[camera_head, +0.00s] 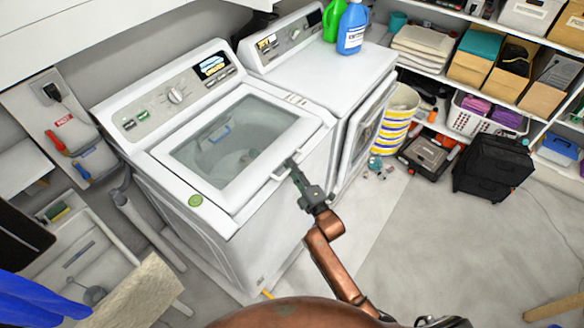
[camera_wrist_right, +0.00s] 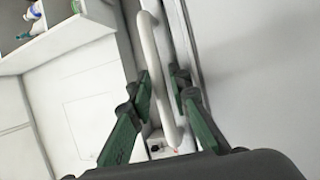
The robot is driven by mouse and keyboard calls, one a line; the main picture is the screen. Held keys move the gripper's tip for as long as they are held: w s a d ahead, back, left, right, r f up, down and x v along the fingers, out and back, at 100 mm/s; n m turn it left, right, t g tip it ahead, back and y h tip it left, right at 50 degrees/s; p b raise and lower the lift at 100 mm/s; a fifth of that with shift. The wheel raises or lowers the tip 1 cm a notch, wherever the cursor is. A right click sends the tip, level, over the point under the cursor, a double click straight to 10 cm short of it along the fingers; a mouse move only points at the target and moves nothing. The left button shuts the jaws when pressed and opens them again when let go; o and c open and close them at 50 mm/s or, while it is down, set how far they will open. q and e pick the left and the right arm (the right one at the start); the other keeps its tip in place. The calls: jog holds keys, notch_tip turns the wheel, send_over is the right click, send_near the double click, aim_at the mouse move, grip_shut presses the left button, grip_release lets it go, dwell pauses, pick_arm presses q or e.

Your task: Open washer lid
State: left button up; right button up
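The white washer (camera_head: 230,225) stands at left centre in the head view, with its glass-windowed lid (camera_head: 240,135) shut flat on top. The lid's white handle (camera_head: 280,172) sits at its front right edge. It shows as a pale upright bar in the right wrist view (camera_wrist_right: 158,75). My right gripper (camera_head: 293,168) is at the handle. In the right wrist view, its green-padded fingers (camera_wrist_right: 161,88) are on either side of the bar, apart from each other, and do not look clamped on it. My left gripper is not in view.
A dryer (camera_head: 320,75) stands right of the washer, with a blue bottle (camera_head: 352,28) and a green bottle (camera_head: 333,20) on top. A yellow-striped basket (camera_head: 393,125), black case (camera_head: 490,165) and shelves (camera_head: 430,75) are further right. Open floor (camera_head: 430,240) lies in front.

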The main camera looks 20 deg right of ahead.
jog(key=shift+c, duration=0.2)
jog(key=shift+w, duration=0.1)
grip_shut()
dwell(0.4)
